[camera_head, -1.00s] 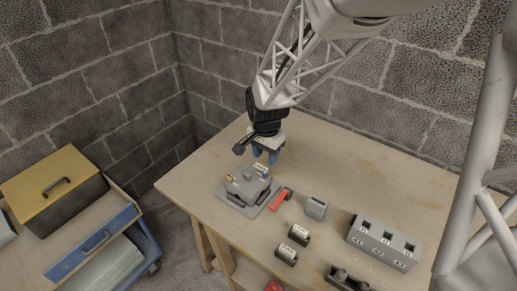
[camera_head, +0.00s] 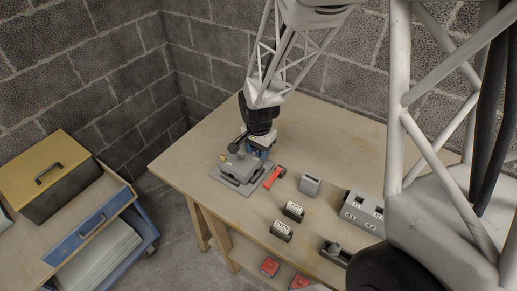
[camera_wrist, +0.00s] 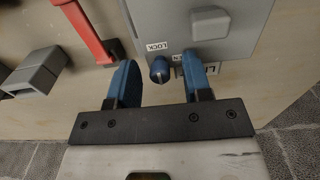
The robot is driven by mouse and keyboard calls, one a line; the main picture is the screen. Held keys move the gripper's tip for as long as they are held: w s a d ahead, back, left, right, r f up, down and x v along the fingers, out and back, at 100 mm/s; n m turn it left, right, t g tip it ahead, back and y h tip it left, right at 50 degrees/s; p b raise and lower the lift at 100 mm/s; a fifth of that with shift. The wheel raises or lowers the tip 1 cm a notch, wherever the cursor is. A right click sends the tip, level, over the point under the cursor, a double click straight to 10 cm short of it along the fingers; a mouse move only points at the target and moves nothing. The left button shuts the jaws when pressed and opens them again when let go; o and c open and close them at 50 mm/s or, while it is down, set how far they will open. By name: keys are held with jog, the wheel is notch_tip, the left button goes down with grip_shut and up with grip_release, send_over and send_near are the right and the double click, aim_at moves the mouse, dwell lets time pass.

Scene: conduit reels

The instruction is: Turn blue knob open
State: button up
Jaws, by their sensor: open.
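The blue knob (camera_wrist: 159,70) is a small dark-blue piece at the edge of a grey box (camera_wrist: 235,22). A LOCK label sits just above it, and another label, partly hidden by a finger, is to its right. My gripper (camera_wrist: 157,78) is open, with one blue finger on each side of the knob. The left finger is clear of the knob; I cannot tell whether the right one touches it. In the head view, the gripper is low at the far side of the grey box (camera_head: 238,169), and the knob is hidden there.
A red-handled piece (camera_head: 274,178) lies beside the box. A grey slotted block (camera_head: 310,184), two labelled dark blocks (camera_head: 292,211) and a longer grey block (camera_head: 362,211) stand to the right. The table (camera_head: 330,140) is bare behind them.

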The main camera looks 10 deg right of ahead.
grip_shut()
